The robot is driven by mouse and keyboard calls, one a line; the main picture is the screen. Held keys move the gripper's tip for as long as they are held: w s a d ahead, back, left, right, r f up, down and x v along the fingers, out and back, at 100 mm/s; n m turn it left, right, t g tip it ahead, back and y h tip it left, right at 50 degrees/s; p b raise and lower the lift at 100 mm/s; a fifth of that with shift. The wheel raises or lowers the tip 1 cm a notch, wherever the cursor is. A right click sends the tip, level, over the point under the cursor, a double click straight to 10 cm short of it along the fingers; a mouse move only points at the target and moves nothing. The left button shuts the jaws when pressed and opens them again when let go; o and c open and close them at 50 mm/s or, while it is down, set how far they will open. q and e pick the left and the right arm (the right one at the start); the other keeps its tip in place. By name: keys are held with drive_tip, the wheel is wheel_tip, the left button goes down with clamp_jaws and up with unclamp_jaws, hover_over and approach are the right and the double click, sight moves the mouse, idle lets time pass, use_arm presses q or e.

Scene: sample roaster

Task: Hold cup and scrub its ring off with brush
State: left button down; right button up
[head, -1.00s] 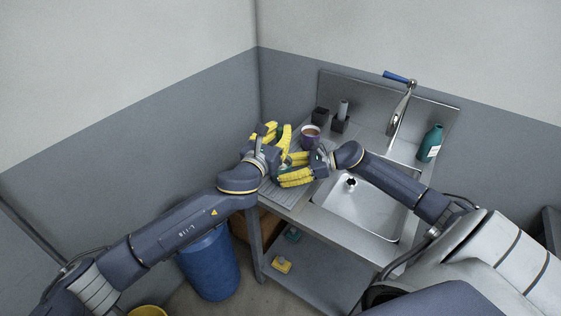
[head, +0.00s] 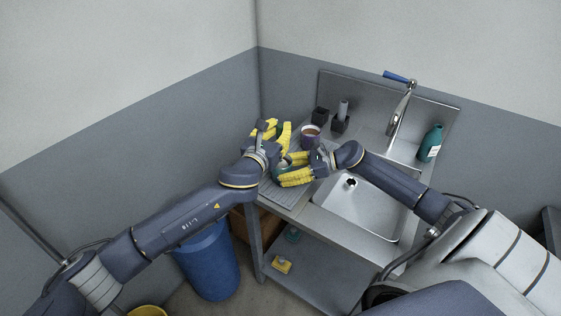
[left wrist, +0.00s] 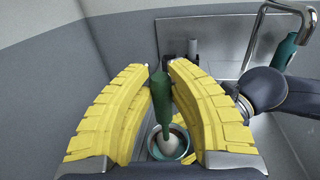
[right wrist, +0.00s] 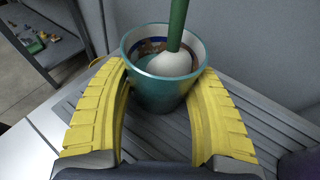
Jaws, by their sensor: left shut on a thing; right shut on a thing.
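The teal cup (right wrist: 160,95) stands upright on the ribbed drainboard, between the yellow fingers of my right gripper (right wrist: 163,105), which is shut on it. A brown ring (right wrist: 150,47) shows on the cup's pale inner wall. The brush has a green handle (left wrist: 160,105) and a rounded white head (right wrist: 172,63). My left gripper (left wrist: 159,85) is shut on the handle. The brush points down into the cup, its head inside near the ring; contact with the wall is unclear. In the head view, my left gripper (head: 277,137) is above and left of my right gripper (head: 284,170).
Dark holders (head: 339,124) are at the back. The sink (head: 350,207), tap (head: 401,110) and teal bottle (head: 431,143) are to the right. Walls close off the back and left.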

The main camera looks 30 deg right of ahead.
use_arm(q)
drive_tip(key=shift+w+d+r, duration=0.1)
drive_tip(key=shift+r, duration=0.3)
use_arm(e)
drive_tip(key=shift+a, duration=0.1)
use_arm(q)
drive_tip(key=shift+s+a+f, duration=0.2)
drive_tip(key=shift+s+a, duration=0.2)
drive_tip(key=shift+s, duration=0.1)
drive_tip(key=shift+s+a+f, duration=0.2)
drive_tip(key=shift+s+a, duration=0.15)
drive_tip(key=shift+s, duration=0.1)
drive_tip(key=shift+s+a+r, duration=0.1)
drive_tip(key=shift+a+r, duration=0.1)
drive_tip(key=shift+r, duration=0.1)
drive_tip(key=shift+d, duration=0.1)
drive_tip(key=shift+w+d+f, duration=0.35)
drive_tip(key=shift+w+d, duration=0.15)
drive_tip(key=shift+w, duration=0.3)
drive_tip(key=shift+s, duration=0.1)
